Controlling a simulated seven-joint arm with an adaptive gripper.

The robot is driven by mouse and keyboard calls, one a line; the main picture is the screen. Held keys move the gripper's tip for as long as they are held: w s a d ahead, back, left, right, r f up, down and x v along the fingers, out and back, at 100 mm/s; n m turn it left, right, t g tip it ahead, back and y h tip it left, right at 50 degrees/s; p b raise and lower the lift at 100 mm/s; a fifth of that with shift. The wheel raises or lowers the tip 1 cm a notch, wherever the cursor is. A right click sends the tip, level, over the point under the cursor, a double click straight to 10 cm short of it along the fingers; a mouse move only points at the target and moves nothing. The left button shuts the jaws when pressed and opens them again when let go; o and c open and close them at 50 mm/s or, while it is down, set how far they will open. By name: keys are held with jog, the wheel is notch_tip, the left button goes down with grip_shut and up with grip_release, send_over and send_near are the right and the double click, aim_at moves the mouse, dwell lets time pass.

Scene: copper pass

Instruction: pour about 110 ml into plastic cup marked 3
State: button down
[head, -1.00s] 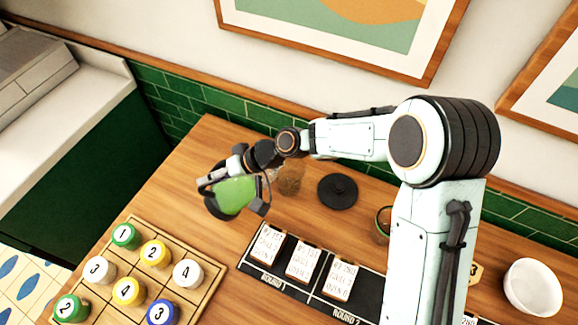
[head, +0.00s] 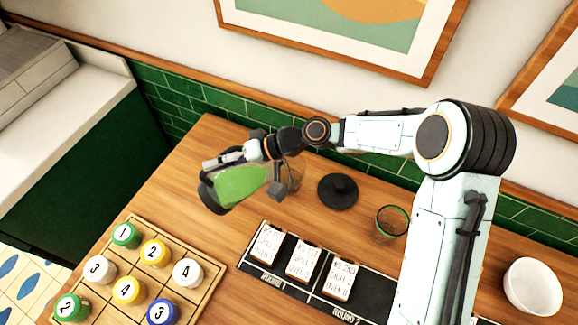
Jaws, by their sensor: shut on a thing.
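My gripper (head: 246,174) is shut on a green vessel (head: 238,186) with a dark end, held tilted above the left part of the wooden table, dark end to the lower left. What is inside it cannot be seen. A clear cup with a green rim (head: 391,222) stands on the table left of my arm; no number is readable on it. Another clear vessel (head: 294,176) stands partly hidden behind my gripper. Round pieces marked 3, one white (head: 98,269) and one blue (head: 162,312), sit in the wooden grid tray (head: 208,268). I cannot tell which thing is the plastic cup marked 3.
Several other numbered pieces, such as a green 1 (head: 125,235), sit in the tray. A black lid-like disc (head: 338,191) lies near the wall. A black board (head: 253,265) with written cards lies in front. A white bowl (head: 532,287) stands at right. My arm hides some table.

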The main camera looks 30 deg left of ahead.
aim_at(235, 150)
jog(key=shift+w+d+r+g+y, duration=0.35)
jog(key=shift+w+r+g+y, duration=0.15)
jog(key=shift+r, duration=0.15)
jog(key=shift+w+d+r+m+p, duration=0.15)
jog(key=shift+w+r+m+p, duration=0.05)
jog(key=shift+r+m+p, duration=0.15)
dwell(0.8)
jog(key=shift+w+d+r+g+y+p, duration=0.25)
jog(key=shift+w+d+y, duration=0.1)
jog(key=shift+w, duration=0.1)
jog(key=shift+w+d+r+g+y+p, duration=0.1)
jog(key=shift+w+d+r+g+y, duration=0.15)
jog(key=shift+w, duration=0.2)
dwell(0.7)
jog(key=shift+f, duration=0.1)
jog(key=shift+s+a+f+t+h, duration=0.15)
jog(key=shift+s+a+f+h, duration=0.2)
jog(key=shift+s, duration=0.3)
jog(key=shift+s+a+f+t+h, duration=0.15)
jog(key=shift+s+a, duration=0.25)
jog(key=shift+s, duration=0.2)
jog(key=f, duration=0.1)
jog(key=s+a+f+t+h, duration=0.1)
jog(key=f+n+t+h, duration=0.1)
jog(key=shift+s+a, duration=0.2)
jog(key=shift+s, duration=0.15)
jog(key=shift+s+a+f+t+h, duration=0.15)
jog(key=shift+f+t+h, duration=0.15)
jog(key=shift+f, duration=0.25)
jog(key=shift+s+f, duration=0.1)
